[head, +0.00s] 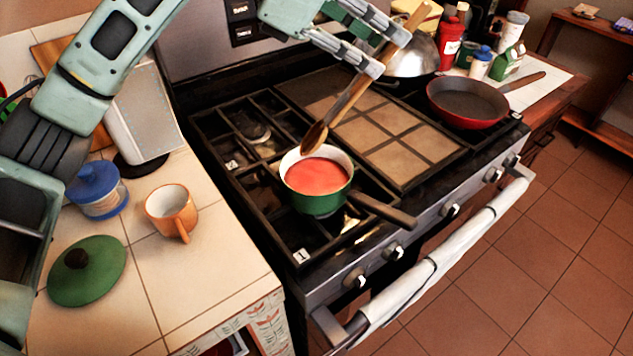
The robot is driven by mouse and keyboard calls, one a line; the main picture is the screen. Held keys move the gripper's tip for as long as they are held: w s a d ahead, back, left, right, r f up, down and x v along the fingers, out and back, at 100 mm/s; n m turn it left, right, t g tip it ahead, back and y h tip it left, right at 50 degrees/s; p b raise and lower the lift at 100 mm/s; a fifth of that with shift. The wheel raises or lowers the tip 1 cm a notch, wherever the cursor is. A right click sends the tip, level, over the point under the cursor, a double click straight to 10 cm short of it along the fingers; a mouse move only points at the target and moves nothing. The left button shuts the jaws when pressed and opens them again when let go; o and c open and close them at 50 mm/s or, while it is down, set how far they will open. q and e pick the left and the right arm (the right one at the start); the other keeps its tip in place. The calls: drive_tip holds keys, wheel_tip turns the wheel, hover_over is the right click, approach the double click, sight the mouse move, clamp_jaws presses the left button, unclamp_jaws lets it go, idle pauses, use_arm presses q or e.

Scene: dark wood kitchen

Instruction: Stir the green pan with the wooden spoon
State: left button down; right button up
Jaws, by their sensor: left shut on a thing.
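The green pan (319,203) stands on the left front part of the stove, full of a red-orange liquid (316,175). Its dark handle points to the lower right. My left gripper (388,52) is shut on the handle of the wooden spoon (350,98), up and to the right of the pan. The spoon slants down to the left, bowl end lowest. Its bowl appears just at the pan's far rim, above the liquid's surface, not dipped in it. My right gripper is not in view.
A red frying pan (467,103) and a metal bowl (414,57) stand at the stove's right. An orange mug (172,211), a green lid (87,270) and a blue-lidded jar (97,191) are on the left counter. A towel (445,259) hangs on the oven's front bar.

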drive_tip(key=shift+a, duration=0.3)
use_arm(q)
wheel_tip(320, 180, up, 4)
drive_tip(key=p, duration=0.3)
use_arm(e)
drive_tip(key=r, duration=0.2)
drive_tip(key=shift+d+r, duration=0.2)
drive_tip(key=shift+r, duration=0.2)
use_arm(q)
drive_tip(key=shift+w, duration=0.1)
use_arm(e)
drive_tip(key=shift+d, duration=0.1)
use_arm(q)
drive_tip(key=shift+f, duration=0.1)
idle(0.4)
